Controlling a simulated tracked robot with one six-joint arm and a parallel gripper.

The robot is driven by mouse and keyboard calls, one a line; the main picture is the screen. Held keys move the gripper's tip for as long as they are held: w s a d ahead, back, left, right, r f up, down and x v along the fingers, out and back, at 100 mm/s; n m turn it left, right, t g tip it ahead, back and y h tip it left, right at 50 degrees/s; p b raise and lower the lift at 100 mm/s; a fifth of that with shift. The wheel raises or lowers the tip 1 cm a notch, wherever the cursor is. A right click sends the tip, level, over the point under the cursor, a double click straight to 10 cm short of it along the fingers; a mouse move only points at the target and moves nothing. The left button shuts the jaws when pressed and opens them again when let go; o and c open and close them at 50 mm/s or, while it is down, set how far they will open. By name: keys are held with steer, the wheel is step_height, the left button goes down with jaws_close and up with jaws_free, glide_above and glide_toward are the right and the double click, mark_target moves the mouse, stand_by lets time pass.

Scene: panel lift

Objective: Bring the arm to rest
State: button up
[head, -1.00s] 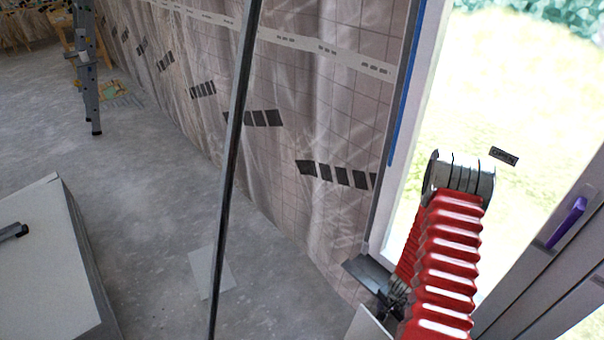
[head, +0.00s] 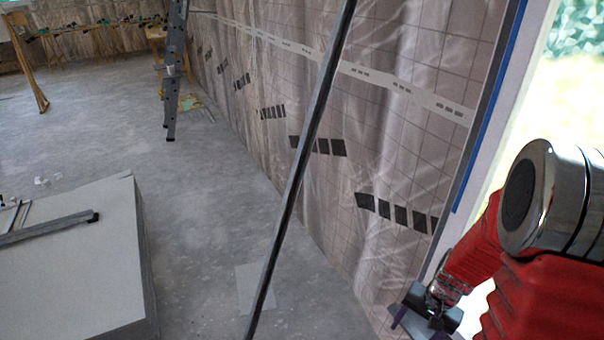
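My arm shows at the right of the head view, folded, with red ribbed sleeves and a shiny metal joint. My gripper (head: 428,312) is small and dark at the lower right, by the foot of the film-covered wall and the door frame. It is partly cut off by the picture's bottom edge and its fingers are hard to make out. I cannot tell whether it is open or shut, and I see no panel in it.
A stack of pale panels (head: 85,265) lies at lower left, with metal bars on top. A thin metal pole (head: 300,165) stands slanting in front. A ladder (head: 174,70) and wooden trestle (head: 28,62) are farther back. The grey floor (head: 95,135) between is mostly clear.

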steer(key=s+a+r+n+t, duration=0.2)
steer(key=s+a+r, duration=0.1)
steer(key=r, duration=0.7)
steer(key=s+a+r+n+t+h, duration=0.1)
steer(key=s+a+r+n, duration=0.2)
steer(key=r, duration=0.7)
steer(key=s+a+r+n+t, duration=0.2)
steer(key=s+a+r, duration=0.1)
steer(key=a+r, duration=0.4)
step_height(320, 180, up, 4)
steer(key=shift+s+f+n+t+h, duration=0.15)
steer(key=shift+s+n+t+h, duration=0.15)
steer(key=shift+n, duration=0.1)
